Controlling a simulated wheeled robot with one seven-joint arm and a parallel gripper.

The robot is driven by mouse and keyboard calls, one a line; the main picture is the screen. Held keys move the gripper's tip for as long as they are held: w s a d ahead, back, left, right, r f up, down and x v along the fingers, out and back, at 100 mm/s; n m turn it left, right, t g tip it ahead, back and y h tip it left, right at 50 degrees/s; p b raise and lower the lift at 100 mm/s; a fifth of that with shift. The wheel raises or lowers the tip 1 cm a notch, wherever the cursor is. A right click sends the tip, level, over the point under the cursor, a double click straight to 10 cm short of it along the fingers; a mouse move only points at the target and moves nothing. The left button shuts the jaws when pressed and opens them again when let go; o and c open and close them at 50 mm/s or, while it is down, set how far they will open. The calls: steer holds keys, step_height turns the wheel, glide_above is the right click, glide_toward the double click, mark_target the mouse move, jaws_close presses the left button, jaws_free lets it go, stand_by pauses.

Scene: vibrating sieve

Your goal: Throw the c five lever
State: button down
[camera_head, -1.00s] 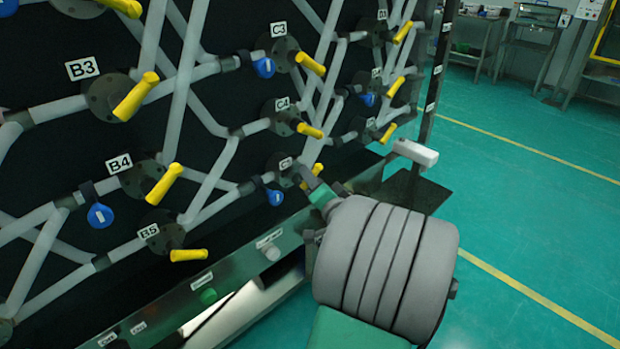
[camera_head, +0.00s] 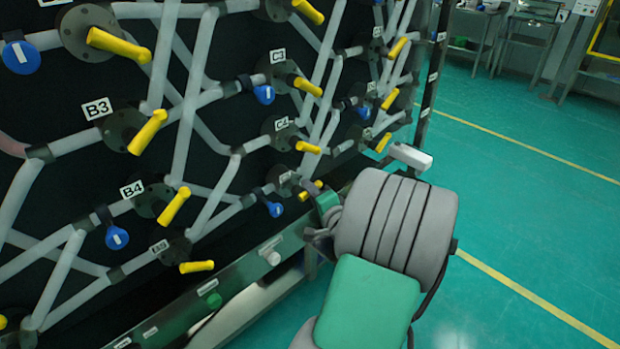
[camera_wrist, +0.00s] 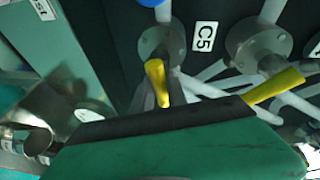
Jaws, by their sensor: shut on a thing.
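The c five lever is a yellow handle (camera_head: 310,190) low on the pipe rack, on a dark flange below the C4 lever. My gripper (camera_head: 322,202) is at this handle, shut on it; its fingertips are small and partly hidden by my wrist in the head view. In the wrist view the same yellow lever (camera_wrist: 157,80) shows left of the C5 label (camera_wrist: 205,37), and its lower part meets the dark edge of my green gripper part. That part hides the contact.
The C4 lever (camera_head: 307,147) is just above, and a blue tag (camera_head: 273,208) hangs close to the left. Open green floor (camera_head: 530,230) lies to the right.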

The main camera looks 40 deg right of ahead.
steer(key=m+p, duration=0.1)
steer(key=p, duration=0.1)
steer(key=m+y+p, duration=0.1)
steer(key=m+p, duration=0.1)
steer(key=m+g+y+p, duration=0.1)
steer(key=p, duration=0.2)
steer(key=shift+a+f, duration=0.3)
steer(key=shift+f, duration=0.1)
steer(key=m+p, duration=0.1)
steer(key=m+y+p, duration=0.1)
steer(key=p, duration=0.1)
steer(key=shift+a+f+m, duration=0.15)
steer(key=shift+f+m, duration=0.25)
steer(key=shift+y, duration=0.3)
